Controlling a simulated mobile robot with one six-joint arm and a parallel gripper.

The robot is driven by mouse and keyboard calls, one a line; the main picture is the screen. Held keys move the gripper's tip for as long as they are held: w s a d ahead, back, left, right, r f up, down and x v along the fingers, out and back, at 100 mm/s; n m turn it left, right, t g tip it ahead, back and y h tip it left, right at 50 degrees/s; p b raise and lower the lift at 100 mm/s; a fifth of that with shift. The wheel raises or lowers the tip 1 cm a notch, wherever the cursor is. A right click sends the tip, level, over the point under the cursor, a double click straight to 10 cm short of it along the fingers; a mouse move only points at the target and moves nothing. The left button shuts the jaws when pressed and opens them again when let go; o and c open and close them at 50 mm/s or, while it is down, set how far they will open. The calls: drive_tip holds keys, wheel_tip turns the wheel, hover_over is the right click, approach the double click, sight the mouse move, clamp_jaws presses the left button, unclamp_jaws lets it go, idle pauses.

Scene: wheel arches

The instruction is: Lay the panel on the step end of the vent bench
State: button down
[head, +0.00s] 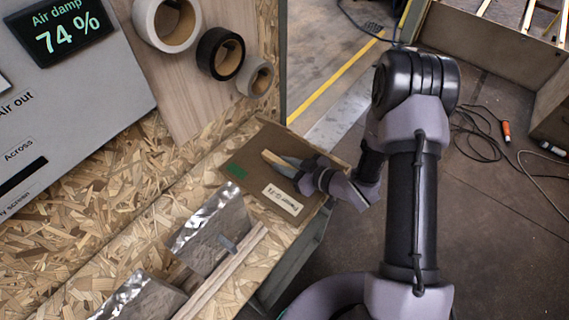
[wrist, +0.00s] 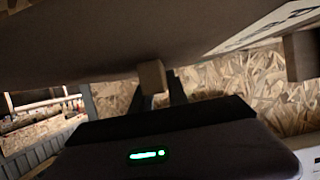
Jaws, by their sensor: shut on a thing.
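The brown panel (head: 258,142) is a flat board with a white printed label (head: 283,199) and a small green patch (head: 237,170). In the head view it is over the near right end of the vent bench (head: 100,215); I cannot tell whether it touches the bench. My gripper (head: 283,165) comes in from the right and is shut on a pale wooden block on the panel. In the wrist view, the panel (wrist: 90,40) fills the top, and the block (wrist: 152,76) sits at the fingertips (wrist: 165,88). The bench surface under the panel is mostly hidden.
Foil-wrapped slabs (head: 212,232) and a wooden strip (head: 222,272) lie on the bench just below the panel. Tape rolls (head: 220,53) and a grey box with a damp display (head: 70,22) are at upper left. Cables (head: 480,135) lie on the floor at right.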

drive_tip(key=shift+f, duration=0.25)
drive_tip(key=c, duration=1.2)
unclamp_jaws()
